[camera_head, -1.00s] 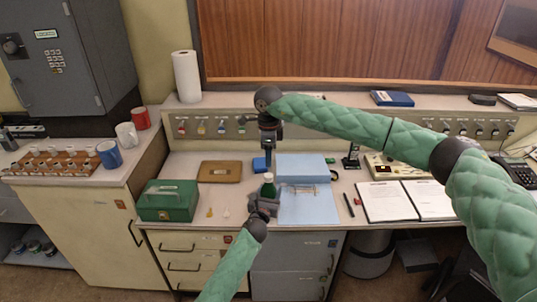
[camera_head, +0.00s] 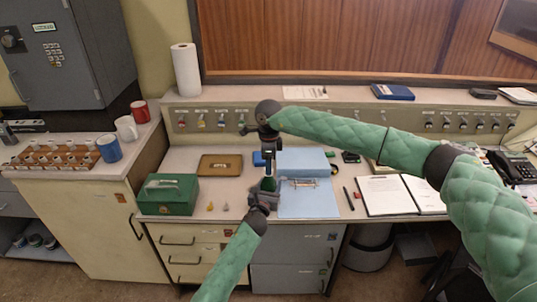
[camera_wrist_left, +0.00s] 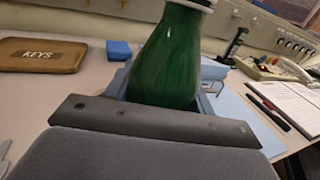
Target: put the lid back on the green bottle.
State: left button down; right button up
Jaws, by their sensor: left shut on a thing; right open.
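The green bottle (camera_head: 268,184) stands upright at the front of the desk, in my left gripper (camera_head: 264,197). That gripper is shut on it, and the left wrist view shows the bottle's body (camera_wrist_left: 168,62) rising behind the grey finger. My right gripper (camera_head: 268,167) is open and points down just above the bottle, covering its top from the head view. A pale band shows at the neck at the upper edge of the left wrist view; I cannot tell whether it is the lid or the bare rim. The lid is not clearly seen elsewhere.
A green cash box (camera_head: 168,195) and a brown keys tray (camera_head: 220,164) lie left of the bottle. A blue binder (camera_head: 308,203) lies close at its right, with pens and an open notebook (camera_head: 387,196) beyond. The desk's front edge is close to the bottle.

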jog(key=shift+f, duration=0.75)
grip_shut()
jog(key=shift+o, duration=0.7)
grip_release()
notch_tip(320, 180, up, 12)
